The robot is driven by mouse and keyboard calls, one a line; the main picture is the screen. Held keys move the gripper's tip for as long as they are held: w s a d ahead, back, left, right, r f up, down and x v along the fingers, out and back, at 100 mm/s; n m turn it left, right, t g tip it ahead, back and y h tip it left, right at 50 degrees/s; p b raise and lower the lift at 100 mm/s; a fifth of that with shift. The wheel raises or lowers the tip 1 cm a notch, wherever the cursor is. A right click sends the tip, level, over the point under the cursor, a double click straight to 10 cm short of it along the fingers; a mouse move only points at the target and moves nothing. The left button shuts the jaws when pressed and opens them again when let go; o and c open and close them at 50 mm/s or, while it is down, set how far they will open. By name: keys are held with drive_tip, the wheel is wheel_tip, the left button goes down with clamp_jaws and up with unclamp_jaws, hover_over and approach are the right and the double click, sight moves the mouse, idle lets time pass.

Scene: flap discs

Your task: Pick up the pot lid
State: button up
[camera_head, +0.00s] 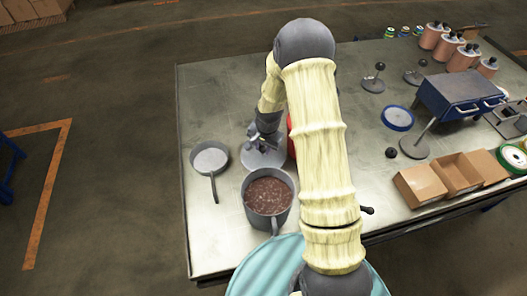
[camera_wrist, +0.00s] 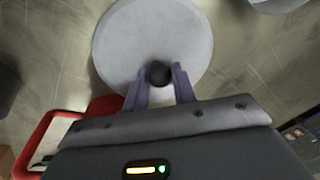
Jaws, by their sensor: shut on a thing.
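The pot lid (camera_wrist: 152,38) is a pale grey round disc with a small black knob (camera_wrist: 158,73) at its middle. In the wrist view my gripper (camera_wrist: 159,80) has its two fingers on either side of the knob, shut on it. In the head view the lid (camera_head: 260,159) shows only in part under my gripper (camera_head: 264,142), between the small pan and my arm. My wrist and fingers hide much of it. I cannot tell whether it touches the table or hangs just above.
A grey pot (camera_head: 257,219) with brown contents stands close in front of the lid. A small pan (camera_head: 210,158) lies to the left. A red thing (camera_head: 291,137) is partly behind my arm. The table's left back is clear.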

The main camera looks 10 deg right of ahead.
sight(263, 147)
wheel_tip(263, 147, up, 16)
drive_tip(key=b, duration=0.2)
drive_tip(key=shift+b, duration=0.35)
drive_tip(key=shift+f, duration=0.15)
